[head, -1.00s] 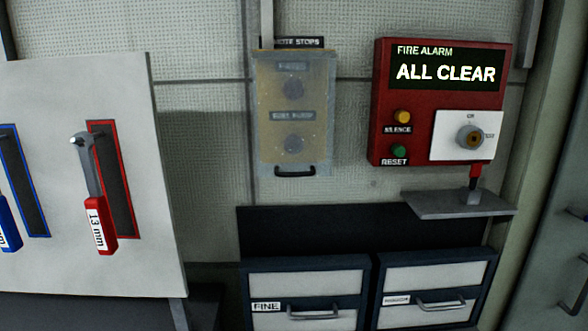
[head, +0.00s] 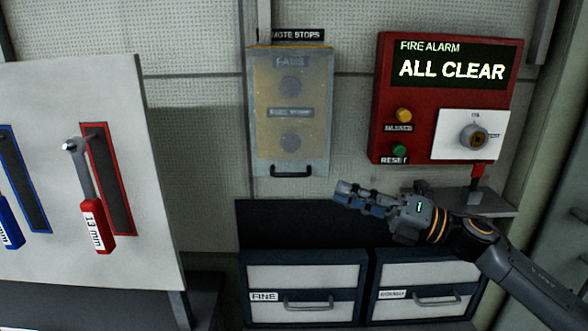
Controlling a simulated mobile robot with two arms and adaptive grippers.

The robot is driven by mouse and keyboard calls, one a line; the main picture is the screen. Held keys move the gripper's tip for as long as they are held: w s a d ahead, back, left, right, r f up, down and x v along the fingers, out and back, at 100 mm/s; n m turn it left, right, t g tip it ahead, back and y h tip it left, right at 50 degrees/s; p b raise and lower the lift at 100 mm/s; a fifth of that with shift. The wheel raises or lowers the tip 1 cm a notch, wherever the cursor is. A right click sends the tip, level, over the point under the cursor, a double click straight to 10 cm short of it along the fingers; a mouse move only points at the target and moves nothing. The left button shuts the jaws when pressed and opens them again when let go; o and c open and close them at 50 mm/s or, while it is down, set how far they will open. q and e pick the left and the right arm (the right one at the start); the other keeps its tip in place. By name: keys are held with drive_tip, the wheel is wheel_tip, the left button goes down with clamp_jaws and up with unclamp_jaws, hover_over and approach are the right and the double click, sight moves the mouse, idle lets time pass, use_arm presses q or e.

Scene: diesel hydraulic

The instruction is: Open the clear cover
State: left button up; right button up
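The clear cover (head: 289,125) is a see-through panel over a yellowish box on the wall, labelled as stops at its top. It is closed, with two dark round buttons dimly visible behind it. A black handle (head: 291,170) runs along its bottom edge. My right gripper (head: 338,192) reaches in from the right, just below and to the right of the handle, apart from it. Its fingers point left and nothing shows between them; the gap between the fingertips is too small to make out. My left gripper is not in view.
The red fire alarm box (head: 443,105) hangs right of the cover, above a small grey shelf (head: 490,203). Drawers (head: 305,279) stand below. A white tool board (head: 80,270) with a red 13 mm wrench (head: 97,227) is at left.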

sight(294, 175)
drive_tip(key=p+x, duration=0.4)
drive_tip(key=x, duration=0.6)
drive_tip(key=shift+r, duration=0.2)
drive_tip(key=shift+w+a, duration=0.15)
drive_tip(key=shift+a, duration=0.3)
clamp_jaws()
